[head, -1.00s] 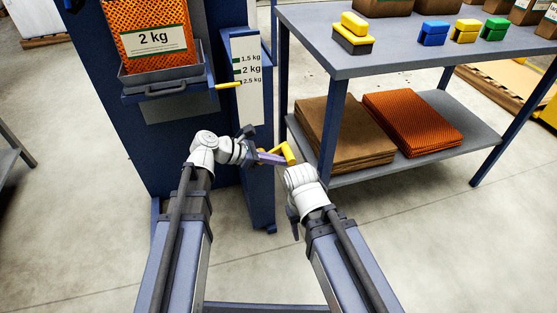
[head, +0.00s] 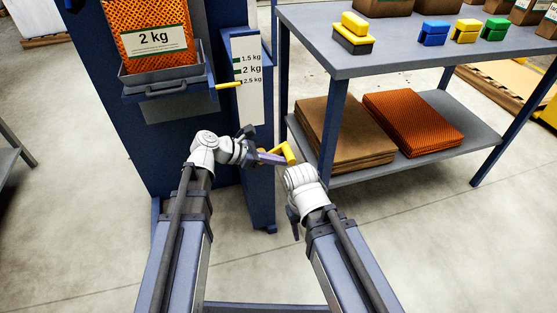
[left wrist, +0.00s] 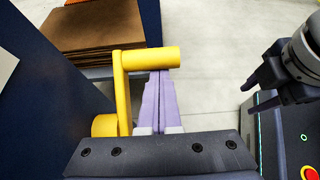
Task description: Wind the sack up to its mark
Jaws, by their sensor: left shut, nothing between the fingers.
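The orange mesh sack (head: 128,12) with a "2 kg" label stands in a grey tray (head: 165,75) on the blue column. A yellow pointer (head: 229,86) sticks out from the tray to the scale strip (head: 249,103), its tip at about the 2.5 kg mark, below 2 kg. The yellow crank (head: 288,152) is low on the column; its arm and grip also show in the left wrist view (left wrist: 150,58). My left gripper (head: 283,159) is shut and empty, its pale purple fingers meeting the crank grip; contact is unclear. My right gripper (head: 293,222) is lower right of it, its opening unclear.
A grey table (head: 350,65) stands to the right of the column, with yellow, blue and green blocks on top. Its lower shelf (head: 478,128) holds brown flat sacks (head: 345,130) and orange mesh sacks (head: 412,120). The floor in front is clear.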

